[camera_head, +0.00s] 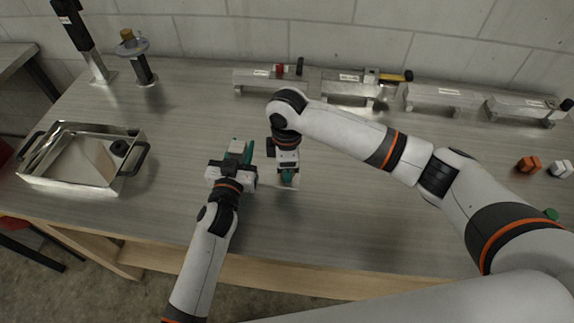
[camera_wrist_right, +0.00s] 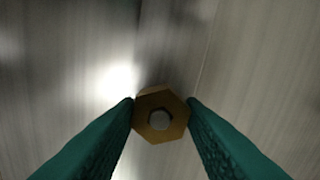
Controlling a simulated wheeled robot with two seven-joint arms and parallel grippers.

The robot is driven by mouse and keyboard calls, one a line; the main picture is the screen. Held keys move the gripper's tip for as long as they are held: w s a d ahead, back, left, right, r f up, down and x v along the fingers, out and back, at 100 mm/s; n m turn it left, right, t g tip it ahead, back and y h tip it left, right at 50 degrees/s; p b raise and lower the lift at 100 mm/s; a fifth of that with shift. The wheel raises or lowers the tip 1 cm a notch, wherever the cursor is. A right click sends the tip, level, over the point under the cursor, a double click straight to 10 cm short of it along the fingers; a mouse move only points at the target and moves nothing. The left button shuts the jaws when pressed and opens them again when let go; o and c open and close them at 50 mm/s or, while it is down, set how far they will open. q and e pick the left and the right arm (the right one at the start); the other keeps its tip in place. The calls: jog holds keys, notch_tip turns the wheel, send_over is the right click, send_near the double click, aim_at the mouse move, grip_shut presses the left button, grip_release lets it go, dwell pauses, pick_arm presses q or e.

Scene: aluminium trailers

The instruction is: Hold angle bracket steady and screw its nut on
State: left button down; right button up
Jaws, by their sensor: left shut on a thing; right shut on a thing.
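My left gripper (camera_head: 241,151) is low over the middle of the table, its green fingers pointing away from the table's front edge. It is shut on a small greyish piece, probably the angle bracket, mostly hidden by the fingers. My right gripper (camera_head: 289,178) points down just to the right of it, apart from its fingertips. In the right wrist view the green fingertips (camera_wrist_right: 160,112) are shut on a brass hex nut (camera_wrist_right: 147,126), gripped by opposite sides. A grey round area shows in its hole; I cannot tell whether it is a bolt end or the background.
A metal tray (camera_head: 68,181) with dark handles stands at the left. A post with a disc (camera_head: 134,47) and a dark upright tool (camera_head: 76,25) stand at the back left. Metal fixtures (camera_head: 432,97) line the back. Orange (camera_head: 528,164) and white (camera_head: 560,168) pieces lie at right.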

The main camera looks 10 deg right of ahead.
jog(key=m, duration=0.5)
jog(key=shift+a, duration=0.1)
jog(key=m, duration=0.3)
jog(key=o, duration=1.2)
jog(key=shift+c, duration=0.2)
notch_tip(320, 180, up, 12)
